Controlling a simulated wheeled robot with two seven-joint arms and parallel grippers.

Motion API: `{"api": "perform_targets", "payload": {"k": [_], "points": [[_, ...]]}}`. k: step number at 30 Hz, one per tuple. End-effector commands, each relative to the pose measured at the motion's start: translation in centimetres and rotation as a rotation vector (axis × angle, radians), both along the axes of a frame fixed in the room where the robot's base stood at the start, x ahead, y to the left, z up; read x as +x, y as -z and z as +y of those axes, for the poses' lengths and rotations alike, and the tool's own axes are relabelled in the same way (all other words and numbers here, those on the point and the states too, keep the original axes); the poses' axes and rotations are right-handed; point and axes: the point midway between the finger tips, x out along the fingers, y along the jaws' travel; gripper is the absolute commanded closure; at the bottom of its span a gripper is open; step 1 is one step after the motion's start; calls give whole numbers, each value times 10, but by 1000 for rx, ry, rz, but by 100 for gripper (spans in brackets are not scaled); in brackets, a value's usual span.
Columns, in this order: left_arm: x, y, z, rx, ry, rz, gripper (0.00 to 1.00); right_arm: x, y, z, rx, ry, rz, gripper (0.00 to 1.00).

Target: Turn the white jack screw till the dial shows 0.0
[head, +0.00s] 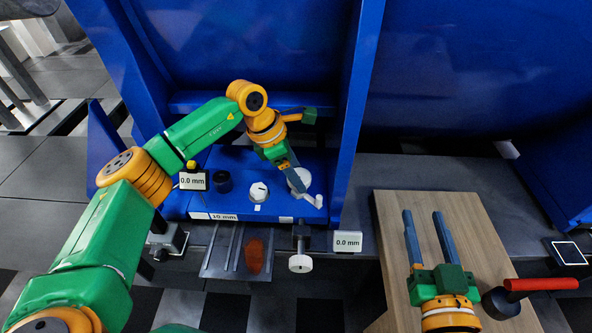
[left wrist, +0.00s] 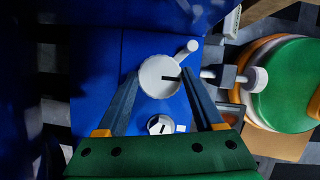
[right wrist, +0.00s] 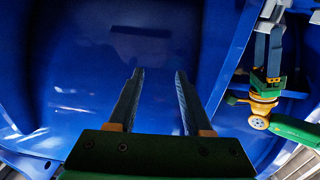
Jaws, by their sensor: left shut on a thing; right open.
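The white jack screw (head: 300,263) sticks out at the front edge of the bench, its round knob facing me. It also shows in the left wrist view (left wrist: 257,80), right of the fingers. The dial (head: 348,242) beside it reads 0.0 mm. My left gripper (head: 298,184) is shut on a white round knob with a side handle (left wrist: 160,76) on the blue base, apart from the jack screw. My right gripper (head: 422,213) is open and empty above the wooden board.
A second display (head: 193,181) at the left reads 0.0 mm, next to a black knob (head: 221,181). A smaller white knob (head: 258,192) sits on the blue base (head: 235,165). A red-handled tool (head: 530,287) lies at the right of the wooden board (head: 390,295). Blue uprights flank the base.

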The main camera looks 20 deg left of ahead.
Motion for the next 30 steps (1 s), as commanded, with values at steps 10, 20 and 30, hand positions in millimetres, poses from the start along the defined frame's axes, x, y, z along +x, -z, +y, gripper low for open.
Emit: {"api": "perform_targets", "payload": {"k": [10,20,30], "points": [[0,1,0,2,0,1,1,0,0,0,0,-1,0,50],[-1,-4,1,1,0,0,1,-1,14,-3,-18,7,82,50],[-17,-11,34,4,-7,4,1,-30,88,-18,-99,36,486,50]]}}
